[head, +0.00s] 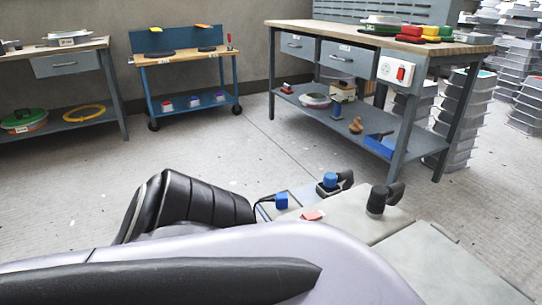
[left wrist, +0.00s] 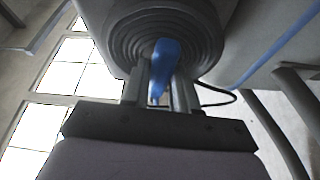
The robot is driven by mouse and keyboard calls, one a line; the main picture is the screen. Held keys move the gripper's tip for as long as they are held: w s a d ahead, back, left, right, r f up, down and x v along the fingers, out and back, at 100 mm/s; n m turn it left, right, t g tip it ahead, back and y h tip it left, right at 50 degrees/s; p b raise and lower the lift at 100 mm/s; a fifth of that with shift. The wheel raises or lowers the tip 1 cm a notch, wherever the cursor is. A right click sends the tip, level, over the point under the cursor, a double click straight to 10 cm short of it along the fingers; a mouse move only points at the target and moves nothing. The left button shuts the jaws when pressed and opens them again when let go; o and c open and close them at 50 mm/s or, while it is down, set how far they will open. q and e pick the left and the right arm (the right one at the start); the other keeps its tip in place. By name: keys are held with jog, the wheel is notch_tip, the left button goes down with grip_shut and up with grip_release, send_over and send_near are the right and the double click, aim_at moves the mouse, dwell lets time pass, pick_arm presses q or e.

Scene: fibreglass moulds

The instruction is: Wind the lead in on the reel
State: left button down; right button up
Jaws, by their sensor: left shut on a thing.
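In the left wrist view a dark round body with concentric ridges (left wrist: 125,32) looks to be the reel. My left gripper (left wrist: 163,92) is shut on a blue handle (left wrist: 165,56) in front of its face. A thin black lead (left wrist: 236,97) curves out on the right. In the head view a black ribbed body (head: 190,205) stands behind my pale arm, and a short black lead runs from near it to a blue plug (head: 281,200) on a grey surface. My left gripper's fingers are hidden there. My right gripper does not show.
The grey surface also bears black-and-blue fittings (head: 330,182), a black knob (head: 377,200) and a reddish piece (head: 312,215). A workbench (head: 365,32), a blue trolley (head: 185,61) and a side bench (head: 52,52) stand beyond. The floor (head: 245,150) between is clear.

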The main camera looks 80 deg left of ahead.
pick_arm(q)
jog(key=shift+r+n+p, duration=0.1)
jog(key=shift+n+p, duration=0.2)
jog(key=shift+n, duration=0.4)
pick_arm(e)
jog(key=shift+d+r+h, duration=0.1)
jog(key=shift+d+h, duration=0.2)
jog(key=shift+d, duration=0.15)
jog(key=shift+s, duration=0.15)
pick_arm(q)
jog(key=c, duration=1)
grip_release()
jog(key=shift+o, duration=0.2)
